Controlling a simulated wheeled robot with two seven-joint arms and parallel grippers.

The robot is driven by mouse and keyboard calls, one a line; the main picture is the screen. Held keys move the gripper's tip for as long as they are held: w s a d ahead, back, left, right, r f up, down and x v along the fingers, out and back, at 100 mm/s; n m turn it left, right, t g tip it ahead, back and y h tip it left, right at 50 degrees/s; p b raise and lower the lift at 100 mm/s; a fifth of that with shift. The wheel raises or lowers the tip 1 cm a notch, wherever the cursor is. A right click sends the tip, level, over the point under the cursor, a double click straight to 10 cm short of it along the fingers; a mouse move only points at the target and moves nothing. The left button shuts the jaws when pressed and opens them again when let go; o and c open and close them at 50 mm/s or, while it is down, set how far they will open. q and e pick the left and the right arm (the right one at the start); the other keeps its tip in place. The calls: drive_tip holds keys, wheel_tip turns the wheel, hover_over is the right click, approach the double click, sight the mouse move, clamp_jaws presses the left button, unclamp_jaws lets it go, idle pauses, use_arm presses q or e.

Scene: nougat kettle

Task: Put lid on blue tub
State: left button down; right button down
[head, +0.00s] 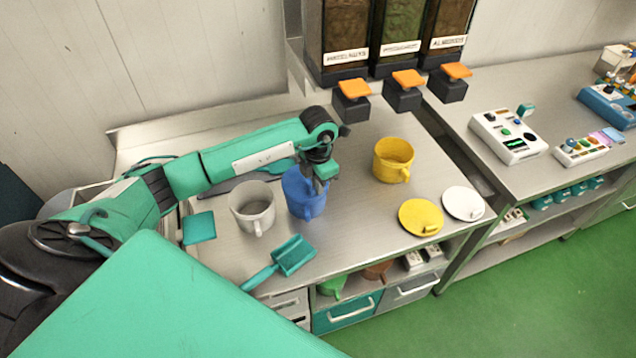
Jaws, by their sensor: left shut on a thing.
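The blue tub (304,205) stands upright on the steel counter, between a white tub and a yellow tub. My left gripper (322,182) is at the top right of the blue tub, pointing down. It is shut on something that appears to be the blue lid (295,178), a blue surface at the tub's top. The gripper hides part of it, and I cannot tell whether it is seated flat on the rim. My right gripper is not in view.
An open white tub (252,212) is close left and an open yellow tub (393,162) to the right. A yellow lid (421,217) and a white lid (463,203) lie near the front right. A teal scoop (293,254) lies in front. Dispensers (405,90) overhang the back.

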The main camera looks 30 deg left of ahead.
use_arm(q)
drive_tip(key=shift+f+b, duration=0.2)
drive_tip(key=shift+b, duration=0.2)
idle(0.5)
idle(0.3)
drive_tip(key=c, duration=0.9)
unclamp_jaws()
drive_tip(key=shift+c, duration=0.2)
drive_tip(key=shift+r, duration=0.1)
drive_tip(key=shift+r+p, duration=1.65)
drive_tip(key=shift+r, duration=1.8)
drive_tip(key=shift+f, duration=0.1)
